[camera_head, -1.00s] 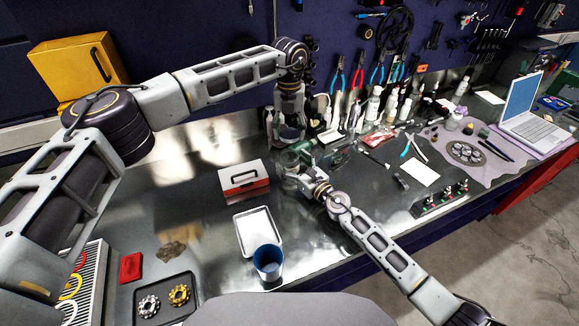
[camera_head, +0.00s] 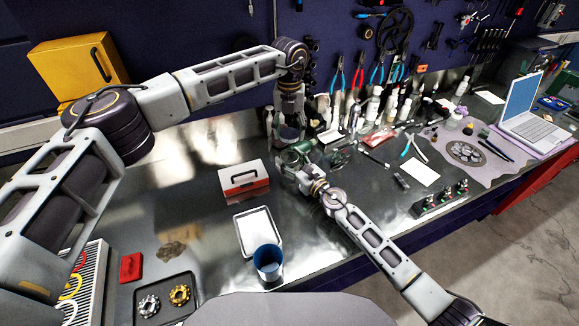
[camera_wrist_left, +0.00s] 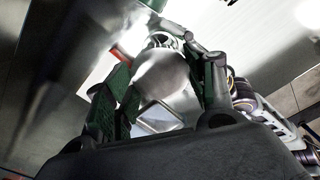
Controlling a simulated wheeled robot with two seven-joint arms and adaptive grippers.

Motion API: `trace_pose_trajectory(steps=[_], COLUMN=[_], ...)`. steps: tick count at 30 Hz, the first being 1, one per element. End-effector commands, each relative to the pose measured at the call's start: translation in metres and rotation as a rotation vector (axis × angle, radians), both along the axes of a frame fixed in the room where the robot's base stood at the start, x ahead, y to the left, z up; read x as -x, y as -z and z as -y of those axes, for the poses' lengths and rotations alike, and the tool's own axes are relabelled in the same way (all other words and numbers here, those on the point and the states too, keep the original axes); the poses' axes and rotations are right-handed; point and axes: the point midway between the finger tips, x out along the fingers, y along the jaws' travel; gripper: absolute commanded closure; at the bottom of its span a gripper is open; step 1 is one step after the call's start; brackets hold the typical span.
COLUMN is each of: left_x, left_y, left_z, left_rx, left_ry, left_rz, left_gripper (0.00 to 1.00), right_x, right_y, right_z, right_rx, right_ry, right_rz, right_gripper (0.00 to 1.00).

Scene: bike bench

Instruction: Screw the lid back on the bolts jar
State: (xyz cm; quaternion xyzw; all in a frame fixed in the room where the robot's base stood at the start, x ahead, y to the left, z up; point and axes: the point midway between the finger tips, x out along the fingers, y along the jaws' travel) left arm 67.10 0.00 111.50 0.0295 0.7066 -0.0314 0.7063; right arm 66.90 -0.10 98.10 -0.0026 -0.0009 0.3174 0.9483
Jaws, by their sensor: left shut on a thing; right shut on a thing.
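My left gripper (camera_head: 287,127) reaches down from above, near the back of the bench. It is shut on the lid (camera_head: 290,134), a rounded grey piece. In the left wrist view the lid (camera_wrist_left: 163,76) shows pale and silvery between the green fingers. My right gripper (camera_head: 294,160) is just below and in front of the left one. It is shut on what looks like the clear bolts jar (camera_head: 289,158), mostly hidden by the fingers. The lid appears above the jar; I cannot tell whether they touch.
Bottles (camera_head: 373,106) and pliers (camera_head: 357,77) line the back. The bench left of the toolbox is clear.

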Motion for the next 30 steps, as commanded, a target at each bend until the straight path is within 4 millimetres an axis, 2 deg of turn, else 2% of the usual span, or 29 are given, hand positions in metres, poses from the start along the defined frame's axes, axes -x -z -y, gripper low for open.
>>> trace_pose_trajectory(steps=[1, 6, 11, 24, 30], left_x=[0.000, 0.000, 0.000, 0.000, 0.000], left_y=[0.000, 0.000, 0.005, 0.044, 0.050], left_z=[0.000, 0.000, 0.000, 0.000, 0.000], left_rx=[0.000, 0.000, -0.001, 0.000, 0.000], left_ry=[0.000, 0.000, 0.000, 0.000, 0.000], left_rz=[0.000, 0.000, -0.001, -0.002, -0.001], left_gripper=[0.53, 0.53, 0.53, 0.53, 0.53], right_x=[0.000, 0.000, 0.000, 0.000, 0.000], right_y=[0.000, 0.000, 0.000, 0.000, 0.000], right_z=[0.000, 0.000, 0.000, 0.000, 0.000], right_rx=[0.000, 0.000, 0.000, 0.001, 0.001], right_ry=[0.000, 0.000, 0.000, 0.000, 0.000], right_rz=[0.000, 0.000, 0.000, -0.001, -0.001], right_gripper=[0.65, 0.84, 0.84, 0.84, 0.84])
